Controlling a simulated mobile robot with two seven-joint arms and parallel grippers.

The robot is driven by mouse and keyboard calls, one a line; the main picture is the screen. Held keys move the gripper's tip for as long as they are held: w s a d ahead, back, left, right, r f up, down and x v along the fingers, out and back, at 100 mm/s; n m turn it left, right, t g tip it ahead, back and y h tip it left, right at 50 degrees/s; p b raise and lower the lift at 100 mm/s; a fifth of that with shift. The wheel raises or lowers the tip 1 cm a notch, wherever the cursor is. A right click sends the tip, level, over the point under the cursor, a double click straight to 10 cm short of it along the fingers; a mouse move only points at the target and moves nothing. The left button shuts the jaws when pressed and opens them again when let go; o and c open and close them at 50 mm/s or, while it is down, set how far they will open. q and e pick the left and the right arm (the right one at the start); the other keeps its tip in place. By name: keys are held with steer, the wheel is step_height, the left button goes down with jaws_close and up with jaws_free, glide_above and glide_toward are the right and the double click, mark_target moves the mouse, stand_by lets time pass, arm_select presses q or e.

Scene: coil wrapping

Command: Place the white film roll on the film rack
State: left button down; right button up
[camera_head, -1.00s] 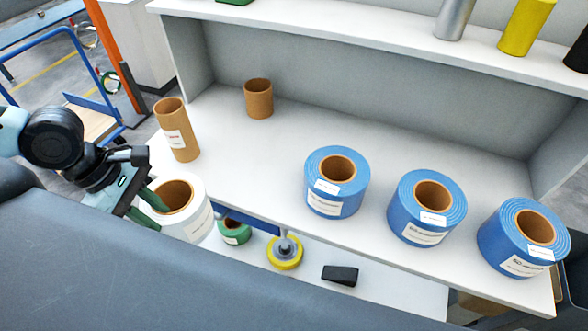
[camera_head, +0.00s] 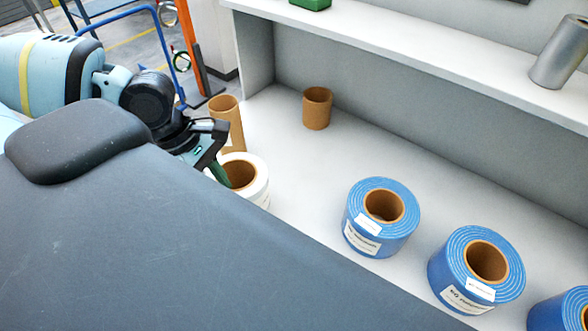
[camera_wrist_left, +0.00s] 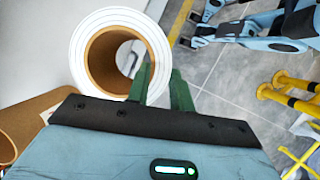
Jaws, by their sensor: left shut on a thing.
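The white film roll (camera_head: 262,184), with a brown cardboard core, is at the left end of the table in the head view, partly hidden by my dark body. My left gripper (camera_head: 219,173) is shut on the roll's wall, with green fingers at its left side. In the left wrist view the roll (camera_wrist_left: 82,45) shows its open core, and the left gripper's fingers (camera_wrist_left: 160,82) straddle its wall, one inside the core. I cannot make out the film rack in either view. My right gripper is not in view.
A brown tube (camera_head: 229,118) stands close behind the white roll, and a shorter one (camera_head: 317,108) farther right. Blue rolls (camera_head: 362,225) line the table's right part. A shelf (camera_head: 420,55) runs above. Grey floor (camera_wrist_left: 225,75) with yellow posts (camera_wrist_left: 285,97) lies beyond the roll in the wrist view.

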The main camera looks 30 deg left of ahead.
arm_select(q)
steer(key=w+d+f, duration=0.2)
steer(key=w, duration=0.5)
steer(key=w+d+f, duration=0.2)
steer(key=w+d, duration=0.1)
steer(key=w, duration=0.4)
steer(key=shift+d+f, duration=0.25)
steer(key=shift+f, duration=0.1)
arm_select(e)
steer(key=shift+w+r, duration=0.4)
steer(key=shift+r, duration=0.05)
arm_select(q)
steer(key=c, duration=1.2)
jaws_free()
steer(key=shift+c, duration=0.2)
steer(key=v, duration=1.2)
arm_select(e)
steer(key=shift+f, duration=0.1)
arm_select(q)
steer(key=shift+s+f, duration=0.15)
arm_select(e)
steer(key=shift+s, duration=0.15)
